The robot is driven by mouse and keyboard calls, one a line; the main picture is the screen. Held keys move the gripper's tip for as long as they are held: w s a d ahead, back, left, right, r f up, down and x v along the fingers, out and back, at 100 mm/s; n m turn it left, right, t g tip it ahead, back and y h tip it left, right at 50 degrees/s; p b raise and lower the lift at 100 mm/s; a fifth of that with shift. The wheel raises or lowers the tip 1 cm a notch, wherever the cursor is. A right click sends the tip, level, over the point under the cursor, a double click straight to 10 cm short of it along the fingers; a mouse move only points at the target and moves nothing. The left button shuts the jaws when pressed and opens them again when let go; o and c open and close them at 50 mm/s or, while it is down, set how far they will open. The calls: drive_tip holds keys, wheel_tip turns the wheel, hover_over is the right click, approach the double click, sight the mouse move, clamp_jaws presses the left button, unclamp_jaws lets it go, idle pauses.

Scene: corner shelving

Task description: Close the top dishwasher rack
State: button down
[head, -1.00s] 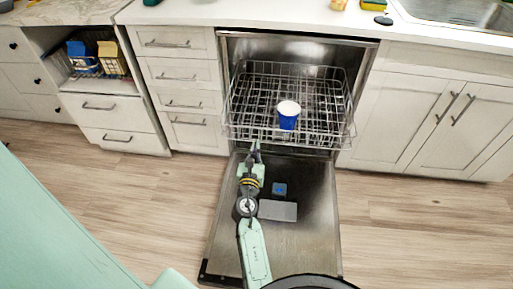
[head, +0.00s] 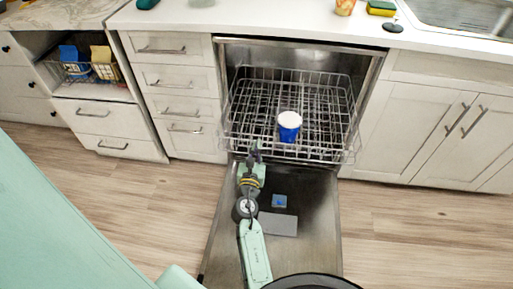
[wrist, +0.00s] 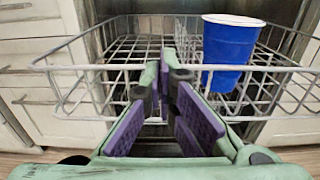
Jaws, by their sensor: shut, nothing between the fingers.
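The top dishwasher rack (head: 330,146) is a grey wire basket pulled out of the dishwasher over the lowered door. A blue cup with a white top (head: 289,127) stands in it near the front. My gripper (head: 254,150) is shut and empty at the rack's front edge, left of the cup. In the wrist view my gripper (wrist: 165,75) has its fingertips together close to the front wires of the rack (wrist: 85,68), with the blue cup (wrist: 228,52) just right of them. I cannot tell whether the fingertips touch the wires.
The open dishwasher door (head: 310,245) lies below the rack under my arm. Drawers (head: 178,88) stand at the left and a cabinet (head: 430,120) at the right. A wire basket with boxes (head: 92,72) sits further left. Bare floor (head: 420,225) lies right of the door.

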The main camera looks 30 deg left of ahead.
drive_tip(key=b+x, duration=0.2)
drive_tip(key=x, duration=1.3)
drive_tip(key=b, duration=0.9)
hover_over(266, 106)
drive_tip(key=s, duration=0.1)
drive_tip(key=shift+s+d+f, duration=0.1)
drive_tip(key=shift+d+f, duration=0.1)
drive_tip(key=shift+d, duration=0.2)
drive_tip(key=shift+w+a+r+b, duration=0.1)
drive_tip(key=shift+w+a+b, duration=0.25)
drive_tip(key=shift+w, duration=0.2)
drive_tip(key=shift+w+r, duration=0.15)
drive_tip(key=shift+r, duration=0.25)
drive_tip(key=shift+r, duration=0.1)
